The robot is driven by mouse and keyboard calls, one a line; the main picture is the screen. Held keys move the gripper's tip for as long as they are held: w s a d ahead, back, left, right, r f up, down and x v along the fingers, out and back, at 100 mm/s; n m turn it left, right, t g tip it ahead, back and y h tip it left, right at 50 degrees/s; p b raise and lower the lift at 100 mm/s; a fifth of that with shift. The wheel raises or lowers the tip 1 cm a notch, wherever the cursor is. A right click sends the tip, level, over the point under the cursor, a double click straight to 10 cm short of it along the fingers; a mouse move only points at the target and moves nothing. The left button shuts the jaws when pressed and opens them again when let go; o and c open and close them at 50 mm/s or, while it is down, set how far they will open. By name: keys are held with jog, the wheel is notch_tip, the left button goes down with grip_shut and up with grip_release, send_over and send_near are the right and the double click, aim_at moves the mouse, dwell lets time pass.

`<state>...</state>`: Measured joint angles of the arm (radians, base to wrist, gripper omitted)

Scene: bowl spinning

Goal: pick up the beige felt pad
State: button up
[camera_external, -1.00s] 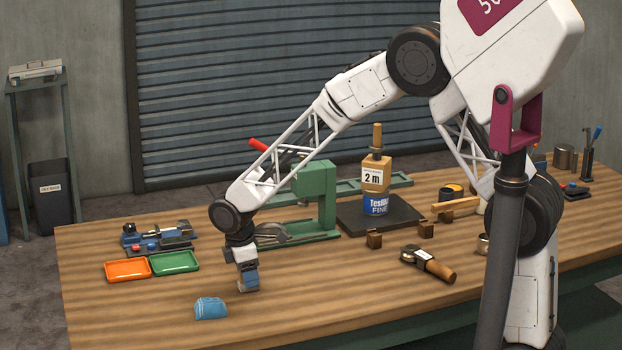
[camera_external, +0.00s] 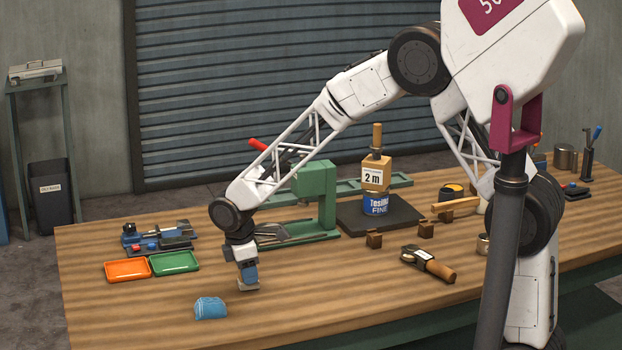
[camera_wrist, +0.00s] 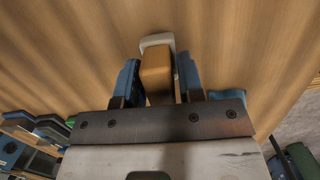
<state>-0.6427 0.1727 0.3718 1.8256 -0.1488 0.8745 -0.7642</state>
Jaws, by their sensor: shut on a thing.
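My gripper (camera_external: 249,272) points straight down above the front left of the table, with blue fingers. In the wrist view, the gripper (camera_wrist: 158,70) has its fingers on both sides of a brown block with a pale rim at its far end, which I take to be the beige felt pad (camera_wrist: 156,41). In the outside view the pale lower part of the pad (camera_external: 248,287) shows just below the fingertips. I cannot tell whether it touches the table.
A blue folded cloth-like thing (camera_external: 210,308) lies close by, front left. An orange tray (camera_external: 128,269) and a green tray (camera_external: 175,262) lie to the left. A green metal stand (camera_external: 322,205) is behind my gripper.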

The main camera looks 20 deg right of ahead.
jog(key=shift+r, duration=0.7)
jog(key=shift+s+d+r, duration=0.1)
jog(key=shift+s+r, duration=0.1)
jog(key=shift+r, duration=0.7)
jog(key=s+d, duration=0.3)
jog(key=s, duration=0.1)
jog(key=s+d+r, duration=0.1)
jog(key=s+d, duration=0.2)
jog(key=s, duration=0.1)
jog(key=s+d, duration=0.2)
jog(key=s, duration=0.2)
jog(key=shift+s+d+r, duration=0.2)
jog(key=shift+s+d, duration=0.2)
jog(key=shift+d, duration=0.15)
